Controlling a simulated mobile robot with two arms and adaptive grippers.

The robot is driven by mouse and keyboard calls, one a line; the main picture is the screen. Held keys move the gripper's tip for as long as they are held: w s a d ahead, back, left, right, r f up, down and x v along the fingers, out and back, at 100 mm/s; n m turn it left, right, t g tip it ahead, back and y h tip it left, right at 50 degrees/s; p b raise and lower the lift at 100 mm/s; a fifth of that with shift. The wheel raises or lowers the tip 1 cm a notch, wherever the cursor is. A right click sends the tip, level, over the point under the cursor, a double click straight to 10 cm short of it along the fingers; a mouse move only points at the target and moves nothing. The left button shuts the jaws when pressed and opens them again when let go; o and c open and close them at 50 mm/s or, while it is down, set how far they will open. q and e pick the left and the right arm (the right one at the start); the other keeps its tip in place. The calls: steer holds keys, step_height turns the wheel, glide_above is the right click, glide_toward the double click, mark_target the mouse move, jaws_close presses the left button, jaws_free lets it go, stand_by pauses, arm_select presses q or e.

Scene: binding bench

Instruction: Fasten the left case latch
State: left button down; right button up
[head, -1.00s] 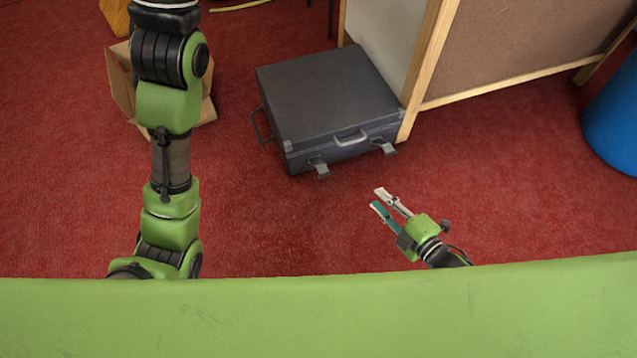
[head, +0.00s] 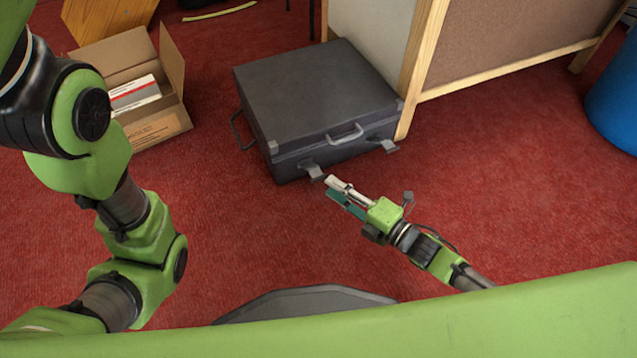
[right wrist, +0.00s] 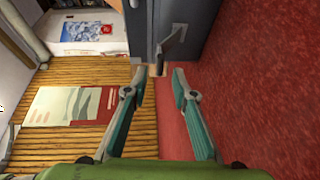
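The dark grey case (head: 318,92) lies flat on the carpet with its lid down, its handle (head: 346,134) at the front. The left latch (head: 312,169) juts out from the case front as a metal flap. The right latch (head: 388,145) also sticks out. My right gripper (head: 334,191) is just in front of the left latch, apart from it. The right wrist view shows its two fingers (right wrist: 159,82) spread and empty, with a latch flap (right wrist: 172,42) beyond the tips. My left arm is at the left of the head view; its gripper is out of view.
An open cardboard box (head: 152,97) with a white packet stands left of the case. A wood-framed panel (head: 520,45) stands behind and right of it. A blue bin (head: 615,105) is at the far right.

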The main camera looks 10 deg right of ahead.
mark_target(319, 177)
steer(key=shift+b+x, duration=1.3)
steer(key=shift+x, duration=1.75)
steer(key=shift+c, duration=0.4)
jaws_close()
